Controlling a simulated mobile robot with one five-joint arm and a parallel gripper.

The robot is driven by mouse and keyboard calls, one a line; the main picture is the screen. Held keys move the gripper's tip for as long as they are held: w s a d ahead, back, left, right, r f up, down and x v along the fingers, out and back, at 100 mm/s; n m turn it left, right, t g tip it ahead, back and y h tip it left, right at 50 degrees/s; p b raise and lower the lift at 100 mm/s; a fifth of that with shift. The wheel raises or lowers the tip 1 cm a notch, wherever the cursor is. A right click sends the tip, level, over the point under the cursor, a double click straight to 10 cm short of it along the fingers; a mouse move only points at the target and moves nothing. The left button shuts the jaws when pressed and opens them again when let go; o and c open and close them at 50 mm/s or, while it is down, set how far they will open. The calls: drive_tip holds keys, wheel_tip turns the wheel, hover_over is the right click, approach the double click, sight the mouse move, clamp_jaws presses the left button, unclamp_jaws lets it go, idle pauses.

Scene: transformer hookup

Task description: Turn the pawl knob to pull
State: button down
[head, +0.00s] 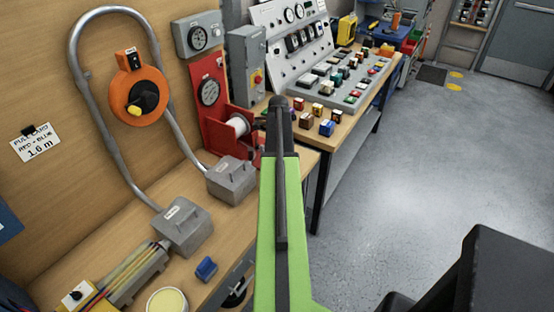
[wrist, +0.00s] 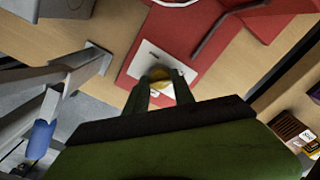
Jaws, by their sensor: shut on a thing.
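The pawl knob (wrist: 159,73) is a small yellow knob on a white plate (wrist: 150,58) fixed to a red base (wrist: 190,28) in the wrist view. My gripper (wrist: 163,84) has its two fingers closed around the knob, partly hiding it and the plate's markings. In the head view, the red winch-like unit (head: 208,85) with a pale drum (head: 238,126) stands on the bench. My green arm covers the area beside it there, so the knob and the gripper tips are hidden. The knob's pointing direction cannot be read.
Grey boxes (head: 232,180) with bent conduit stand on the wooden bench left of my arm. A blue block (head: 206,268) lies near the bench edge. A control console (head: 325,85) and several coloured blocks sit beyond. The grey floor (head: 400,175) at right is clear.

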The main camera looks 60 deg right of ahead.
drive_tip(key=shift+s+d, duration=0.1)
idle(0.3)
drive_tip(key=c, duration=1.1)
unclamp_jaws()
drive_tip(key=shift+o, duration=0.2)
wheel_tip(320, 180, up, 17)
drive_tip(key=p, duration=1.7)
drive_tip(key=shift+r, duration=0.15)
